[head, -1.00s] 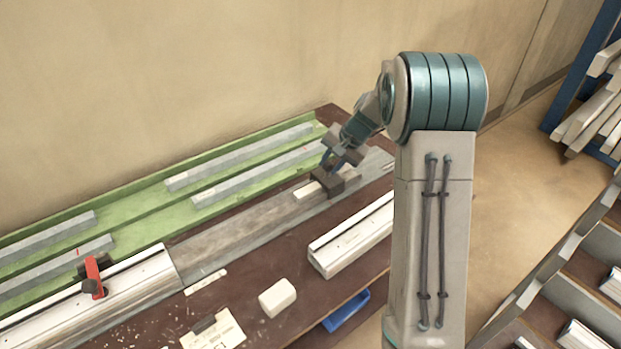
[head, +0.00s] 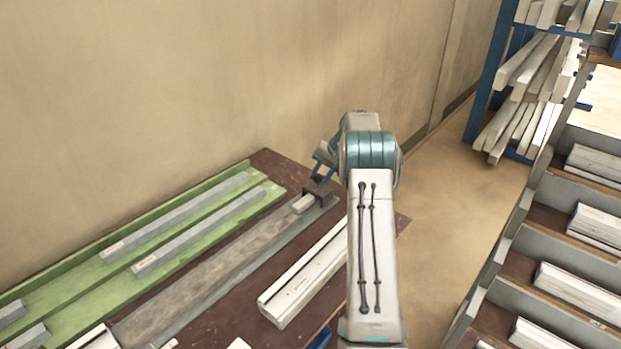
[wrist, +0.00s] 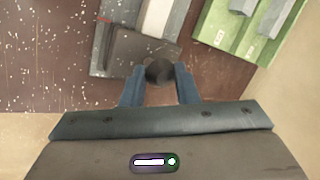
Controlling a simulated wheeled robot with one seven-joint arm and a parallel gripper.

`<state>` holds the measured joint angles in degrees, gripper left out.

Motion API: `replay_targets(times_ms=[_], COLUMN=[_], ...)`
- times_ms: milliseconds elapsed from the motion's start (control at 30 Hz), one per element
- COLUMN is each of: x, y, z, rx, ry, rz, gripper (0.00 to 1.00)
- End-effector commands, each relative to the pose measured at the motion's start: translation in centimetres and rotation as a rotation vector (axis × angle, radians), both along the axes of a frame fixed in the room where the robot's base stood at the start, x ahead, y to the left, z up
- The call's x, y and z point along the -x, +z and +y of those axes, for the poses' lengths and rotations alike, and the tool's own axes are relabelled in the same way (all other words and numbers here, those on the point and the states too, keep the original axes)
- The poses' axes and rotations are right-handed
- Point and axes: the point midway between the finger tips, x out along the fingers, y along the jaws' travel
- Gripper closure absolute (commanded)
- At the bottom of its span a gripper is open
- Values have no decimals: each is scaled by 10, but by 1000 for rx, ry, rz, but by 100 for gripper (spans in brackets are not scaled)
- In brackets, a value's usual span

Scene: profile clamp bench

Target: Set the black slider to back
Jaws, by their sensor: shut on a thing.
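The black slider (head: 322,194) sits at the far right end of the grey metal rail (head: 215,270) in the head view, with a pale block (head: 303,204) beside it. In the wrist view the slider (wrist: 130,52) is a dark block near the rail's end, with a round dark knob (wrist: 159,70). My gripper (head: 318,180) is over the slider; in the wrist view its blue fingers (wrist: 158,78) are closed on either side of the knob. My arm partly hides the area to the slider's right in the head view.
A green tray (head: 70,285) with grey bars lies behind the rail, along the wall. A white profile (head: 305,278) lies in front of the rail. A rack of profiles (head: 520,95) and shelving (head: 490,290) stand to the right.

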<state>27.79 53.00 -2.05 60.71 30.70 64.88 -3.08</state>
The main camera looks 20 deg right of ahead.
Motion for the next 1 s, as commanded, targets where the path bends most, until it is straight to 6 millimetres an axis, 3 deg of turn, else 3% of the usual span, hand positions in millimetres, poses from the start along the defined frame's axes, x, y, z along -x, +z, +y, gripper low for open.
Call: replay_targets(times_ms=[433,467,533,833,1000], x=[0,0,0,-2,2], y=[-1,-1,-1,1,16], z=[-9,-9,-8,0,-5], rx=[7,7,7,3,3], ry=[-7,-7,-7,6,6], rz=[0,0,0,0,-2], gripper=[100,67,51,51,51])
